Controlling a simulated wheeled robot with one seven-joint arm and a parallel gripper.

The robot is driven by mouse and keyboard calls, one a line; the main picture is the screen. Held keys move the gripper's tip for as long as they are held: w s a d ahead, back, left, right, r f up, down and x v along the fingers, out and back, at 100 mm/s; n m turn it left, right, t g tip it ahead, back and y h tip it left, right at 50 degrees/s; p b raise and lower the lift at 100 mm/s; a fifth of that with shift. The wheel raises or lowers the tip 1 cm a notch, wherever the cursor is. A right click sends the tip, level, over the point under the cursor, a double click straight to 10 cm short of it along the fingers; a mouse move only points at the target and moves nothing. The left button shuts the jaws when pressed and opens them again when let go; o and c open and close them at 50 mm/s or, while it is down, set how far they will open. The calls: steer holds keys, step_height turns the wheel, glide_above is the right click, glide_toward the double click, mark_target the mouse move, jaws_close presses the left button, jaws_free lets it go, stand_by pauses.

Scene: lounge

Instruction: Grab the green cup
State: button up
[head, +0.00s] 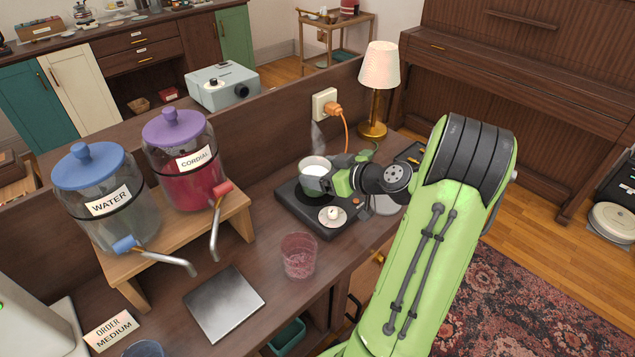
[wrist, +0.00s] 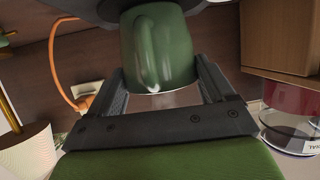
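The green cup (head: 316,178) stands at the small black hot plate (head: 289,203) in the head view, its pale inside showing from above. In the wrist view the cup (wrist: 160,50) appears upside down, with its handle facing the camera. My gripper (head: 333,181) has come to the cup from the right. In the wrist view its two fingers (wrist: 163,75) are apart, one on each side of the cup, with little or no gap showing. I cannot tell whether they press on it. The gripper hides part of the cup in the head view.
A small white dish (head: 332,217) is at the plate's front. A clear pinkish glass (head: 299,257) stands nearby. The water (head: 92,200) and cordial (head: 185,165) dispensers stand on a wooden riser at left. A lamp (head: 378,80) and an orange plug (head: 331,109) are behind.

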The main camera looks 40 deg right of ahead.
steer(key=c, duration=0.7)
steer(key=shift+r, duration=0.1)
steer(key=shift+c, duration=0.2)
